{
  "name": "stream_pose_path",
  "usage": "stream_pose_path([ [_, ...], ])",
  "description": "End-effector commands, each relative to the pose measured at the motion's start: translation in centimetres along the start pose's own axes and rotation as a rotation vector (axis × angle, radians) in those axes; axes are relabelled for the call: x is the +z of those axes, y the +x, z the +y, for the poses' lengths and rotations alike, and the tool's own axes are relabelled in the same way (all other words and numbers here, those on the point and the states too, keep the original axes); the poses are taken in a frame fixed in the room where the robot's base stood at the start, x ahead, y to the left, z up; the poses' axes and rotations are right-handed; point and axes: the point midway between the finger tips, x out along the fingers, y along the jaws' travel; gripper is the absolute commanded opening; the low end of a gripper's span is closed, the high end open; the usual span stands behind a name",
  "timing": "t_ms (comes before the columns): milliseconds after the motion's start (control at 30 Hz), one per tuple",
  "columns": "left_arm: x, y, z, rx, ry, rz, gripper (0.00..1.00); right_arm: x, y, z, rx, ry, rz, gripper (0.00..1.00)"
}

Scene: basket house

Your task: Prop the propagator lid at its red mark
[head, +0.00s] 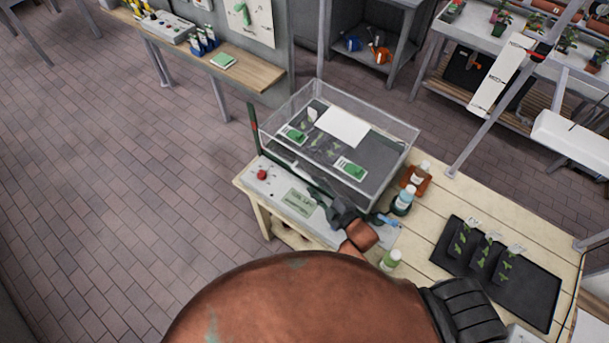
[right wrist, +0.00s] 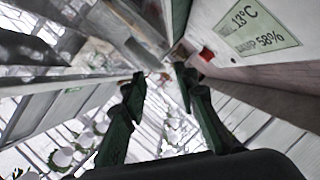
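The propagator is a clear box with a transparent lid (head: 390,128) over a dark tray, on the wooden bench in the head view. I cannot tell whether the lid is fully down. A dark green upright post (head: 256,143) stands at its left corner, with a red mark (head: 254,126) near mid-height. My right gripper (head: 325,199) is at the propagator's near side, over the front panel. In the right wrist view its two dark green fingers (right wrist: 160,76) are apart, with nothing clearly held between them. My left gripper is not in view.
The front panel (head: 262,188) has a red knob (head: 262,174) and a readout label (head: 297,201), also in the right wrist view (right wrist: 258,28). Bottles (head: 403,200) stand right of the propagator. A black mat (head: 530,295) with seedlings lies further right. Floor at left is clear.

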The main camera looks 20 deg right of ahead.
Motion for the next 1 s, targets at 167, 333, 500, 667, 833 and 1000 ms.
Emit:
stream_pose_path([
  [167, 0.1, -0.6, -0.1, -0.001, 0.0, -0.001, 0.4, -0.4, 3.1, 0.3, 0.002, 0.0, 0.004, 0.27],
  [333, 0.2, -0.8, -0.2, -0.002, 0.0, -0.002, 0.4, -0.3, 5.4, 0.2, 0.0, 0.0, 0.004, 0.27],
  [500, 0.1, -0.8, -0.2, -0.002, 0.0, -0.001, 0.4, -0.3, 6.6, 0.1, -0.001, 0.0, 0.004, 0.27],
  [667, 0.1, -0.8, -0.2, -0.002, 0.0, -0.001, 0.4, -0.3, 6.7, 0.1, 0.0, -0.001, 0.004, 0.27],
  [833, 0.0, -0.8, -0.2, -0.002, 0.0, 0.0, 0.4, -0.3, 6.7, 0.1, 0.0, -0.001, 0.004, 0.24],
  [1000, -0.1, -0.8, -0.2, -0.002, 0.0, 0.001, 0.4, -0.3, 6.7, 0.1, 0.0, -0.001, 0.003, 0.12],
])
